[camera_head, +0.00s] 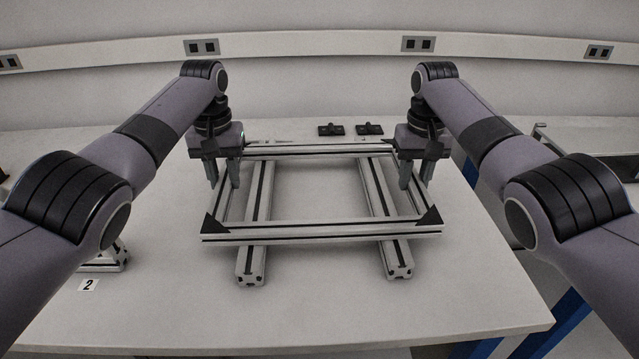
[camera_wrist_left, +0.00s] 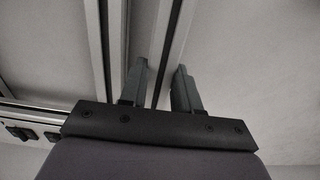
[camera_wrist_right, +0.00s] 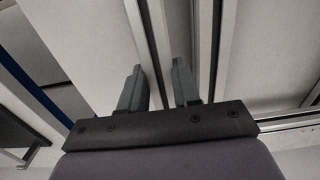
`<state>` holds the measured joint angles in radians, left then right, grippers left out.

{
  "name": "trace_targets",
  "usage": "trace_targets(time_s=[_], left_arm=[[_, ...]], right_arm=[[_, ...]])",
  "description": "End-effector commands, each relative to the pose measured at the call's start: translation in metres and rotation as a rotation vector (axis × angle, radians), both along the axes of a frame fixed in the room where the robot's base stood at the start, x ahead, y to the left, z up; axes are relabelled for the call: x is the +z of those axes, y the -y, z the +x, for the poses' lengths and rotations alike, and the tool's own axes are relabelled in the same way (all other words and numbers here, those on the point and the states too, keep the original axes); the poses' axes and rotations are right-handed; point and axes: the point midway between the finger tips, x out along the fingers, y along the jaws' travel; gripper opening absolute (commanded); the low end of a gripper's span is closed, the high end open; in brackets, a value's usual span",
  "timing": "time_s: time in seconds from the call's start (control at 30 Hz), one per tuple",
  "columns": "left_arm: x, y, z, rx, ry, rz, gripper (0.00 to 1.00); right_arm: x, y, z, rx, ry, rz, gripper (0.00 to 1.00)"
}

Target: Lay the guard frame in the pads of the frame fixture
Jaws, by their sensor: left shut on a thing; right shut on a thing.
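The guard frame (camera_head: 320,231), a rectangle of pale slotted profile with black corner plates, lies level across two parallel rails of the frame fixture, the left rail (camera_head: 251,262) and the right rail (camera_head: 397,257). I cannot tell whether it touches them, and no pads can be made out. My left gripper (camera_head: 223,176) is shut on the frame's left bar, seen between its fingers in the left wrist view (camera_wrist_left: 178,30). My right gripper (camera_head: 414,176) is shut on the right bar, seen in the right wrist view (camera_wrist_right: 157,30).
A profile piece (camera_head: 105,262) stands at the left near a label "2" (camera_head: 88,285). The table front is clear. A wall rail (camera_head: 310,46) runs along the back.

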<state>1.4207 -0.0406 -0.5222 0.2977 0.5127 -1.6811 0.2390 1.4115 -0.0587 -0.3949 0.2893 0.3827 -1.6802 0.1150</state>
Motion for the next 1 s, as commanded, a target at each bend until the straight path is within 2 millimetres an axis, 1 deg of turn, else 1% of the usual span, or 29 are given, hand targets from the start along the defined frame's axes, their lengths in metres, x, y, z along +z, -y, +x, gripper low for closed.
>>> trace_targets(time_s=[0.23, 0.47, 0.67, 1.0], left_arm=[[0.001, 0.001, 0.0, -0.002, 0.001, -0.001, 0.0], [0.006, 0.001, 0.001, -0.003, 0.004, -0.003, 0.0], [0.016, 0.001, 0.001, -0.003, 0.005, -0.004, 0.0], [0.043, 0.002, 0.001, -0.003, 0.006, -0.004, 0.0]], right_arm=[[-0.002, 0.0, -0.001, -0.001, -0.003, 0.0, 0.0], [0.003, 0.0, 0.0, 0.0, 0.0, 0.0, 0.0], [0.013, 0.0, 0.0, 0.0, 0.001, -0.001, 0.0], [0.04, 0.0, 0.0, 0.0, 0.001, -0.002, 0.0]])
